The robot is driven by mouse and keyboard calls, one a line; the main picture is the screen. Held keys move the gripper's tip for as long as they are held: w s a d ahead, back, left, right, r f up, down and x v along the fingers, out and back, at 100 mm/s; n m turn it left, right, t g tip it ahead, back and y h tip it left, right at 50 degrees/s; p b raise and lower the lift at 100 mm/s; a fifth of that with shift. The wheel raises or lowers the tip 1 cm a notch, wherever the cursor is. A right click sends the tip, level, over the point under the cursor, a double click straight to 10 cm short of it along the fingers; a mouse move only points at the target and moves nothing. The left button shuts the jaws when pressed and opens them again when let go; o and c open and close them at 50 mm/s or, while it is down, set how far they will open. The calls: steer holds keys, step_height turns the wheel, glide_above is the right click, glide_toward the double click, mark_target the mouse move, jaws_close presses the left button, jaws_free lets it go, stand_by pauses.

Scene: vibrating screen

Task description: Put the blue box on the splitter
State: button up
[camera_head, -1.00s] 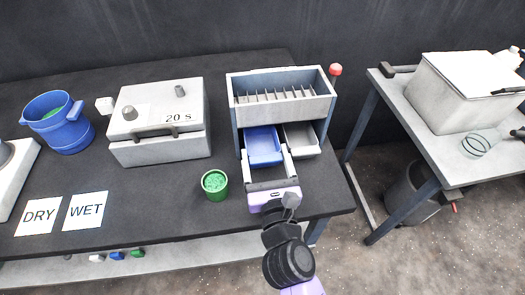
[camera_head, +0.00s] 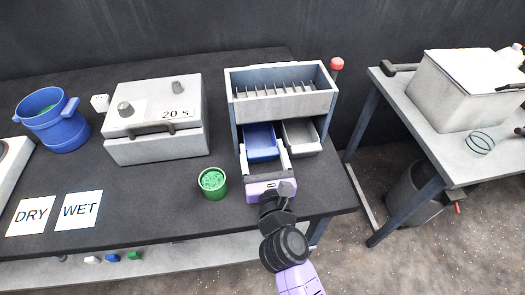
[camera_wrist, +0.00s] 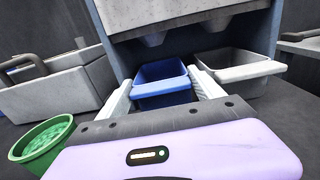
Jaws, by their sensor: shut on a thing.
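The splitter (camera_head: 280,104) is a grey slotted hopper on blue legs, standing at the right end of the dark table. The blue box (camera_head: 260,139) is an open, empty-looking tray at the left bay under the hopper. Its back part is hidden beneath the splitter. My gripper (camera_head: 264,152) is shut on the blue box from the front, with one white finger along each side. The wrist view also shows the blue box (camera_wrist: 164,92) between the fingers, upright. I cannot tell whether it rests on the table or is slightly raised.
A white tray (camera_head: 301,137) sits in the splitter's right bay, close beside my right finger. A green cup (camera_head: 212,184) with green grains stands left of my gripper. A grey machine (camera_head: 154,132) and a blue bucket (camera_head: 52,122) stand further left.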

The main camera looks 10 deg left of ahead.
steer(key=o, duration=1.5)
steer(key=v, duration=1.2)
steer(key=shift+r+b, duration=0.15)
steer(key=shift+b, duration=0.15)
